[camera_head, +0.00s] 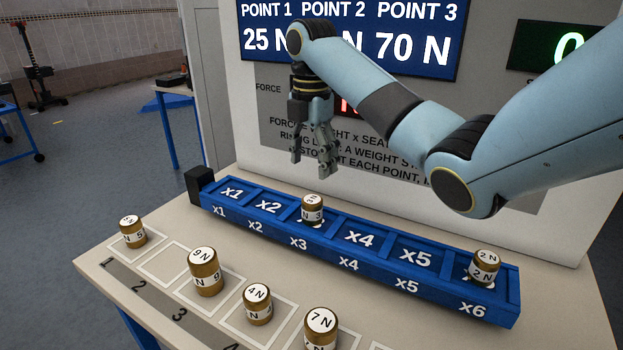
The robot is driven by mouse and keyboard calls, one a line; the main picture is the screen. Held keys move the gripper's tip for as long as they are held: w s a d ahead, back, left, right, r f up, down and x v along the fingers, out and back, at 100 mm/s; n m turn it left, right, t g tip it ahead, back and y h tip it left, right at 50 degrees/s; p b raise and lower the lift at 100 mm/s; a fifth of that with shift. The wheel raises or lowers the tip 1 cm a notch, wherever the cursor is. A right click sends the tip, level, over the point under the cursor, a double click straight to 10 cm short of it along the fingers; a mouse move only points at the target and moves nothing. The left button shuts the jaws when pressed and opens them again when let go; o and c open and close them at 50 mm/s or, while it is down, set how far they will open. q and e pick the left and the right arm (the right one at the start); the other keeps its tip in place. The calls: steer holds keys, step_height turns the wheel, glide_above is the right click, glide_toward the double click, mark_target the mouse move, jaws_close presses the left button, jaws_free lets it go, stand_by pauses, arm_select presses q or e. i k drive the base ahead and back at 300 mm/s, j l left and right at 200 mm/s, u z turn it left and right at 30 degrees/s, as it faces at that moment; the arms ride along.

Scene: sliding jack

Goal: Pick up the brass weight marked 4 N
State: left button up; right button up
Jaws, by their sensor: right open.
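The brass weight marked 4 N (257,304) is a short upright cylinder with a white label on top. It stands in a white outlined square on the beige tabletop, between the 9 N weight (205,272) and the 7 N weight (321,332). My right gripper (313,162) points down, open and empty. It hangs behind and above the blue rail, up and to the right of the 4 N weight and well apart from it. My left gripper is not in view.
A blue rail (384,258) with seats x1 to x6 crosses the table. A 3 N weight (312,209) stands on seat x3 and a 2 N weight (484,268) on x6. A 5 N weight (133,232) stands at left, beside an empty square. A display panel (350,40) stands behind.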

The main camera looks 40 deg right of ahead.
mark_target(256, 297)
steer(key=k+j, duration=0.55)
steer(key=j, duration=0.15)
steer(key=k+j, duration=0.6)
steer(key=j, duration=0.15)
